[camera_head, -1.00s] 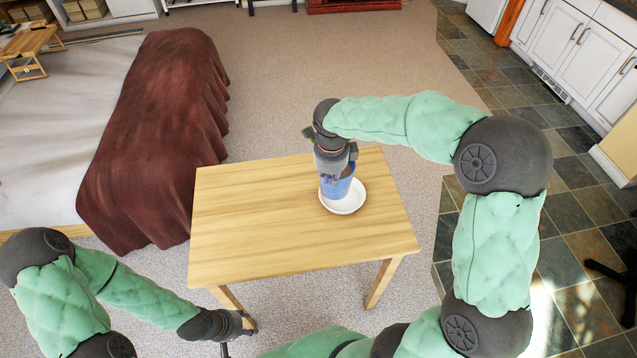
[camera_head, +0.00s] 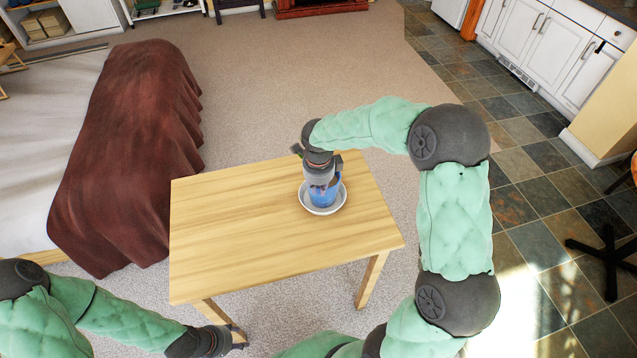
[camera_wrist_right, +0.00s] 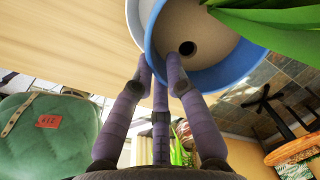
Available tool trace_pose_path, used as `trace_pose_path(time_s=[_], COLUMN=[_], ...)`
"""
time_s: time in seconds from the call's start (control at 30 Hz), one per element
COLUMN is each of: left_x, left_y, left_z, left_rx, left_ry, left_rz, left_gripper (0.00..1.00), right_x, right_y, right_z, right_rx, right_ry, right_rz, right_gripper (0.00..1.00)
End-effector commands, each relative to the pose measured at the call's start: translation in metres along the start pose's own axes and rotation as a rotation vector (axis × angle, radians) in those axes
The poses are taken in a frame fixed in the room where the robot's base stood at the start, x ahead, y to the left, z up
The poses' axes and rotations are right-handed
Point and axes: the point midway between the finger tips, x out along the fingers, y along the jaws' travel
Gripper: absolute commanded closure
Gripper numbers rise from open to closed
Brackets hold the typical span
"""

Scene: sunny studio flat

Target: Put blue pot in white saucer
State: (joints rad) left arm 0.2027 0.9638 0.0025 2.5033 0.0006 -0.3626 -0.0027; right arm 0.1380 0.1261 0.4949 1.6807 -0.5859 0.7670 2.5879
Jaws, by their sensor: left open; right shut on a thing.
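The blue pot (camera_head: 326,196) is over the white saucer (camera_head: 311,209), inside its outline in the head view. I cannot tell whether its base touches the saucer. My right gripper (camera_head: 321,180) is above the pot and shut on it. In the right wrist view the fingers (camera_wrist_right: 160,75) meet the blue pot's rim (camera_wrist_right: 158,60), and a dark hole shows in the pot's beige bottom. A white edge of the saucer (camera_wrist_right: 140,18) shows beside it. My left gripper (camera_head: 238,338) is open and empty, low in front of the table.
The saucer stands on the right part of a small wooden table (camera_head: 240,230), whose left part is bare. A bed with a brown cover (camera_head: 125,150) is at the left. Green leaves (camera_wrist_right: 270,25) show close up in the right wrist view. A dark chair base (camera_head: 608,258) stands at the right.

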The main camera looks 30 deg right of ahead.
Motion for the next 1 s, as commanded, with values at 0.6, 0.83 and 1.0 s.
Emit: trace_pose_path(time_s=[0.6, 0.83, 1.0], left_x=[0.002, -0.001, -0.006], left_y=[-0.001, 0.0, 0.002], left_z=[0.0, 0.0, 0.0], left_rx=[0.0, 0.0, 0.0], left_ry=[0.0, 0.0, 0.0], left_rz=[0.0, 0.0, 0.0], left_gripper=[0.52, 0.52, 0.52], right_x=[0.0, -0.002, -0.023], right_y=[0.0, -0.001, -0.002], right_z=[0.0, 0.0, 0.001], right_rx=[0.001, 0.0, 0.001], right_ry=[-0.001, -0.001, -0.003], right_rz=[-0.002, -0.001, -0.006], right_gripper=[0.61, 0.61, 0.61])
